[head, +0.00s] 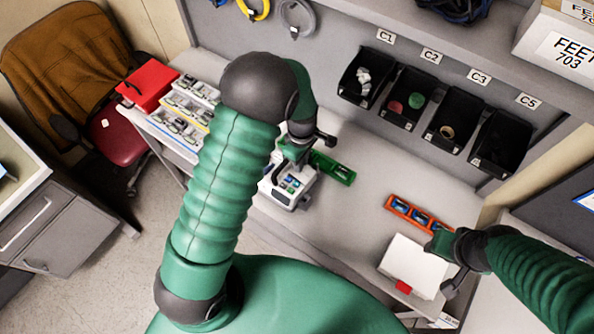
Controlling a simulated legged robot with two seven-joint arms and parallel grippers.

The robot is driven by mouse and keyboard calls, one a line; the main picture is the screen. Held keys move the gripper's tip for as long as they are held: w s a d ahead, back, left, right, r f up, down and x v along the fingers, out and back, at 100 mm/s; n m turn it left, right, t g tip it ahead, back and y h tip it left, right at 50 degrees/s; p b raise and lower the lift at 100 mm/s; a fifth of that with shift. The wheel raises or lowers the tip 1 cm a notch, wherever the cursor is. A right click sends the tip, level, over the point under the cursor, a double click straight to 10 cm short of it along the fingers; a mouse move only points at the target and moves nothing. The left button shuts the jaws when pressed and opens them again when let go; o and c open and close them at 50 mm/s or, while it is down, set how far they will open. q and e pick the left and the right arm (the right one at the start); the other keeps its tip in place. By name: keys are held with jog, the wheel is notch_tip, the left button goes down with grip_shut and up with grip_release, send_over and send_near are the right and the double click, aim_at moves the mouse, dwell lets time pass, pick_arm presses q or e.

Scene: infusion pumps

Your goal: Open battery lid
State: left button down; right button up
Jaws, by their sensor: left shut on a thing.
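The infusion pump (288,188), a small white and grey device with a lit screen, stands on the bench just below my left gripper. My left gripper (288,163) reaches down to the pump's far upper end and is shut on a part there, which appears to be the battery lid. The fingers and arm hide most of that part, so how far the lid is open cannot be seen. My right gripper (452,285) is at the bench's right front, beside a white box; its fingers are too small and dark to judge.
A green tray (338,170) lies just right of the pump. An orange tray (408,211) with several blue items and a white box (407,270) are farther right. Black bins (357,80) hang along the back wall. The bench between the trays is clear.

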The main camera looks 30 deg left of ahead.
pick_arm(q)
jog(key=shift+y+p, duration=0.4)
jog(key=shift+p, duration=0.05)
jog(key=shift+d+r, duration=0.2)
jog(key=shift+d, duration=0.05)
jog(key=shift+y+p, duration=0.4)
jog(key=shift+p, duration=0.3)
jog(key=shift+s+d+r, duration=0.1)
jog(key=shift+d, duration=0.15)
